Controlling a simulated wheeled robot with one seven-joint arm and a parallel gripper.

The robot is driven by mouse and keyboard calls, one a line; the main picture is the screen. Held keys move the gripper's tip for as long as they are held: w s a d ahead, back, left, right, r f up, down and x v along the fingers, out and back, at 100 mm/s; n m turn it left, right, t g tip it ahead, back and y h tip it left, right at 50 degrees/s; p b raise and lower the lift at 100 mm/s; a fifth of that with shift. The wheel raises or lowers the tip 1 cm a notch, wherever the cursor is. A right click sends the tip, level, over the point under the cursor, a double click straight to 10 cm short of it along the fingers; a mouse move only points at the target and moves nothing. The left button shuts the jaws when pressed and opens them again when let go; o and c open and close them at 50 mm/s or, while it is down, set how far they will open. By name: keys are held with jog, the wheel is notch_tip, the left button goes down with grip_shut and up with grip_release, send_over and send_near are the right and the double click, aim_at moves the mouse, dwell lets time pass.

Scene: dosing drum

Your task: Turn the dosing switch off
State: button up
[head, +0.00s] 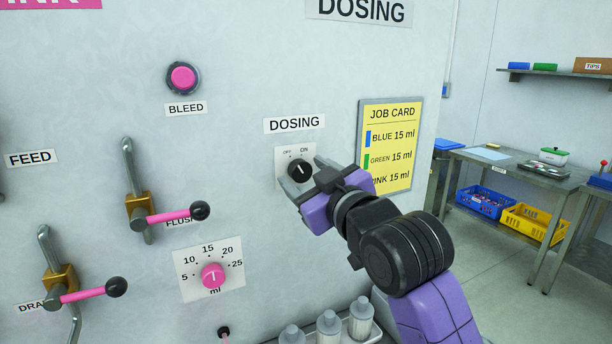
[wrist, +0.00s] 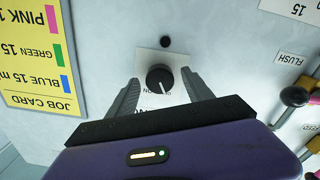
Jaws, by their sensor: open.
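The dosing switch (head: 299,170) is a round black knob on a white plate under the DOSING label, with OFF at upper left and ON at upper right. It also shows in the wrist view (wrist: 160,78), where the picture is upside down. A pale mark shows on the knob, but I cannot tell surely which word it points to. My gripper (head: 305,174) is open with one finger on either side of the knob. In the wrist view my gripper (wrist: 158,79) shows gaps between both fingers and the knob; contact is not visible.
A yellow job card (head: 391,135) hangs right of the switch. The pink BLEED button (head: 183,77), FLUSH lever (head: 170,215), DRAIN lever (head: 90,292) and pink ml dial (head: 213,275) are to the left. White bottles (head: 328,325) stand below. A bench (head: 510,165) is at right.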

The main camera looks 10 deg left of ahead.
jog(key=b+v, duration=0.1)
jog(key=v, duration=0.6)
jog(key=shift+s+d+b, duration=0.25)
jog(key=shift+s+b, duration=0.05)
jog(key=shift+s, duration=0.05)
